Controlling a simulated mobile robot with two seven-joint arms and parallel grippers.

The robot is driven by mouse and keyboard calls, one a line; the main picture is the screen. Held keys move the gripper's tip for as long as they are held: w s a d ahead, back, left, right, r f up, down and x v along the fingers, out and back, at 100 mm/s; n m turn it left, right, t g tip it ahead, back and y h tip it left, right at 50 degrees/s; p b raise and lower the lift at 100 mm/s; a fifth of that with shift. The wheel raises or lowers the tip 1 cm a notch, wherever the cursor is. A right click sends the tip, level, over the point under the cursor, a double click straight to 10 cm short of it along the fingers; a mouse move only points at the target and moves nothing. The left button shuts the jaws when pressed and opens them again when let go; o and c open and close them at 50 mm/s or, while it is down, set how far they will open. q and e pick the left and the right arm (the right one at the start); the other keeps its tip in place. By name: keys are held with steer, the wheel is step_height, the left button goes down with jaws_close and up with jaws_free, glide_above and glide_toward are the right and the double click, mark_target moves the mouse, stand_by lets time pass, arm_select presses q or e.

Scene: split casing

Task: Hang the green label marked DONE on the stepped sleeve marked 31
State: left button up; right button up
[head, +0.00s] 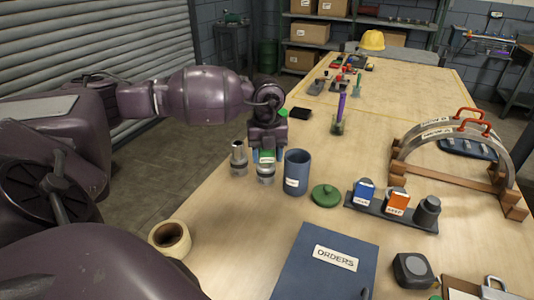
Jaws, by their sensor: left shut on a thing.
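My left gripper (267,152) points down near the table's left edge, shut on a small green label (267,157). The label's lettering cannot be read. It is right above or against the top of a metal stepped sleeve (265,174); I cannot tell whether they touch. A second metal stepped sleeve (239,158) stands upright just left of it. The numbers on both sleeves are too small to read. The gripper hides part of the area behind. My right gripper is not in view.
A blue cup (297,172) stands close right of the gripper, with a green lid (325,195) beside it. A dark rack (385,215) carries a blue label (363,192) and an orange label (397,202).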

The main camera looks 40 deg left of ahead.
mark_target(267, 164)
arm_select(q)
steer(key=shift+f+b, duration=1)
steer(key=shift+f, duration=1.4)
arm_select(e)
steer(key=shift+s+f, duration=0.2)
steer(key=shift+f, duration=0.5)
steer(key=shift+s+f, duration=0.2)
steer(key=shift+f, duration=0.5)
